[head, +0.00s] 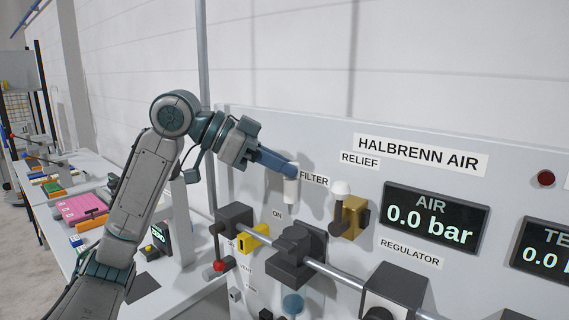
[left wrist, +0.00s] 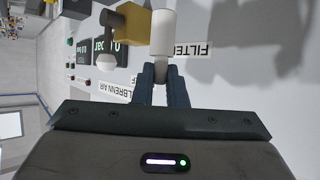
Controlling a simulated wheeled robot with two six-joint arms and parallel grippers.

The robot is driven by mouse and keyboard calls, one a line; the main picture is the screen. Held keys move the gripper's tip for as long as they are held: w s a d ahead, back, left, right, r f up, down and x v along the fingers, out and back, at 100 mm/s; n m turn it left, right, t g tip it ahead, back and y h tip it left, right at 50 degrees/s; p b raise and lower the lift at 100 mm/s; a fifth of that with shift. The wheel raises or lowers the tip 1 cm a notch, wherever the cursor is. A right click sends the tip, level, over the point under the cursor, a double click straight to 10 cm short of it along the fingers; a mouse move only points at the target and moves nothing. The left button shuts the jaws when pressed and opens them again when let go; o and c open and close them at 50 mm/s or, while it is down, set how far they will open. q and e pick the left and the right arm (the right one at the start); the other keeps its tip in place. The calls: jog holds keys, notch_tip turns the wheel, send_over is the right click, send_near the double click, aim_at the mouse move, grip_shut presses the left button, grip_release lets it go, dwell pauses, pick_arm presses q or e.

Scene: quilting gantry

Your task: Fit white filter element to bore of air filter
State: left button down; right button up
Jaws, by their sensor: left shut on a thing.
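My left gripper (head: 288,168) is shut on the white filter element (head: 291,191), a small white cylinder hanging upright below the fingertips. In the left wrist view the element (left wrist: 163,35) extends beyond the two blue fingers, gripped by a thinner stem. The element is in front of the panel, just left of the FILTER label. A dark block (head: 297,250) on the pipe stands below the element, with a visible gap; it appears to be the air filter, but I cannot make out its bore. My right gripper is out of view.
A brass relief valve (head: 352,217) with a white cap stands right of the element. A yellow valve part (head: 254,238) and another dark block (head: 235,219) are at lower left. The grey pipe (head: 340,273) runs right. The AIR display (head: 435,217) reads 0.0 bar.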

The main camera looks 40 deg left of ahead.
aim_at(285, 194)
pick_arm(q)
jog(key=shift+w+d, duration=0.15)
jog(key=shift+w, duration=0.05)
jog(key=shift+w+d+f+b, duration=0.1)
jog(key=shift+d+f+b, duration=0.05)
jog(key=shift+f+b, duration=0.4)
jog(key=shift+d+f+b, duration=0.15)
jog(key=shift+f+b, duration=0.25)
jog(key=shift+f, duration=0.15)
notch_tip(285, 194, down, 3)
jog(key=shift+f+b, duration=0.1)
jog(key=shift+b, duration=1.15)
jog(key=shift+f, duration=0.2)
jog(key=shift+a, duration=0.1)
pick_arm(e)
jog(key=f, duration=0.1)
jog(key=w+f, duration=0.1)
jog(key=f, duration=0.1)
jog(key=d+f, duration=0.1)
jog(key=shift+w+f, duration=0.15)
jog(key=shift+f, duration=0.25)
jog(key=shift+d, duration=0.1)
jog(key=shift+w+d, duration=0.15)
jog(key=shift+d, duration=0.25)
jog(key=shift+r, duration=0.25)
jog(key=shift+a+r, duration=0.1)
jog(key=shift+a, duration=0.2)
